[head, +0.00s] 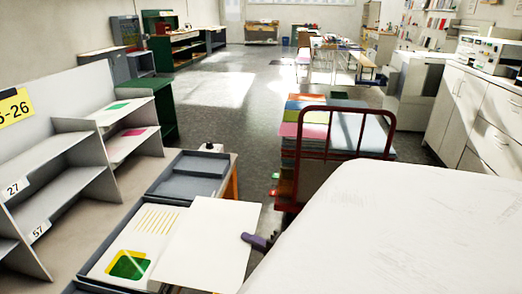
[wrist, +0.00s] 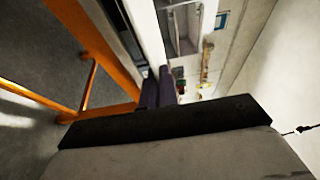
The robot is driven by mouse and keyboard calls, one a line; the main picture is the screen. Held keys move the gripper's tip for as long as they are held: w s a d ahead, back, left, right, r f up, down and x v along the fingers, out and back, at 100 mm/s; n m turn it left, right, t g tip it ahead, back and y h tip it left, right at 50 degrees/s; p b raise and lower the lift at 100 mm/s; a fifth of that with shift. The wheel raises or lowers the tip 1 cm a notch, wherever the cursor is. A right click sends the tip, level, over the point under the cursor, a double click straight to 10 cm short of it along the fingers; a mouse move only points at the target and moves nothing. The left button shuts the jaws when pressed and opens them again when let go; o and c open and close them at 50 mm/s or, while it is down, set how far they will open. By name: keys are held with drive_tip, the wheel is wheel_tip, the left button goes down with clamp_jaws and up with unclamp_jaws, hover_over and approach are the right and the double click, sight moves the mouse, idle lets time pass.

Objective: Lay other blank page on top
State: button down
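A white blank page (head: 207,243) is in the head view, lying over the right part of a printed page (head: 128,240) with yellow lines and a yellow and green shape. The printed page lies in the near part of a grey tray (head: 188,186). The blank page reaches past the tray's right side. My gripper (head: 258,241) has its purple fingers at the blank page's right edge. In the wrist view the fingers (wrist: 160,88) are close together at the end of a white sheet-like strip (wrist: 142,30) and appear shut on it. The page's contact with the tray is hidden.
A grey shelf unit (head: 50,160) with numbered slots stands at the left, holding green and pink sheets. A red-framed cart (head: 330,115) with coloured boards stands behind my arm. The tray's far compartment is empty. Orange table legs (wrist: 88,85) show in the wrist view.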

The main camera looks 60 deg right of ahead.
sight(192, 232)
drive_tip(key=w+a, duration=0.2)
drive_tip(key=w, duration=0.3)
drive_tip(key=w+a, duration=0.2)
drive_tip(key=w, duration=0.3)
drive_tip(key=w+a+b, duration=0.1)
drive_tip(key=w+a, duration=0.1)
drive_tip(key=w, duration=0.3)
drive_tip(key=shift+a, duration=0.15)
drive_tip(key=f, duration=0.1)
drive_tip(key=f+b, duration=0.2)
drive_tip(key=shift+w+f, duration=0.15)
drive_tip(key=shift+w, duration=0.1)
drive_tip(key=shift+f+b, duration=0.45)
drive_tip(key=shift+f, duration=0.05)
drive_tip(key=c, duration=1.6)
unclamp_jaws()
drive_tip(key=shift+s, duration=0.1)
